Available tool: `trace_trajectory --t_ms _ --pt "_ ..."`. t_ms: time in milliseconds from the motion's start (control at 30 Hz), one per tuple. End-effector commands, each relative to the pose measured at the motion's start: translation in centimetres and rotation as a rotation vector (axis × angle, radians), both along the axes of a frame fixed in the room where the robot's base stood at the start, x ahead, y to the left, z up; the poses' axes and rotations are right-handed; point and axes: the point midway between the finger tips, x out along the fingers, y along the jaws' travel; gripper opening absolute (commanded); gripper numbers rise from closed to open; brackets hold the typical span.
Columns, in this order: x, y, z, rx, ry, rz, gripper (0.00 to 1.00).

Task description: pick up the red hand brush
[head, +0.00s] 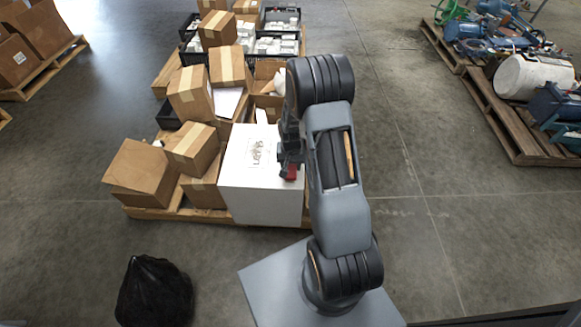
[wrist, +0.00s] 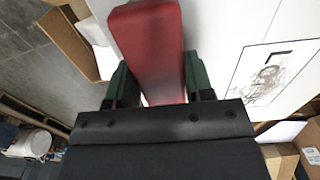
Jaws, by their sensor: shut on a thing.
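The red hand brush (wrist: 150,50) fills the upper middle of the wrist view, between the two green fingers of my gripper (wrist: 154,80). The fingers are shut on it, one on each side. In the head view a small red part of the brush (head: 291,173) shows just below my gripper (head: 288,160), over the right part of the white box's top (head: 262,150). The rest of it is hidden by my gripper and arm. I cannot tell whether the brush touches the box top.
Cardboard boxes (head: 140,170) crowd the pallet (head: 170,214) left of the white box. Black crates (head: 276,20) stand behind. A black bag (head: 155,290) lies on the floor at front left. A loaded pallet (head: 500,115) is at right. The floor between is clear.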

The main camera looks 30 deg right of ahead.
Motion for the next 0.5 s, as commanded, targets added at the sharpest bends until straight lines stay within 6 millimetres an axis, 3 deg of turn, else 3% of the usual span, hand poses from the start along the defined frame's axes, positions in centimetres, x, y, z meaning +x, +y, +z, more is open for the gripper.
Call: trace_trajectory --t_ms 300,500 --pt "0.0 0.0 0.2 0.000 -0.001 0.000 0.22" --pt "0.1 0.0 1.8 -0.001 -0.003 0.000 0.22"
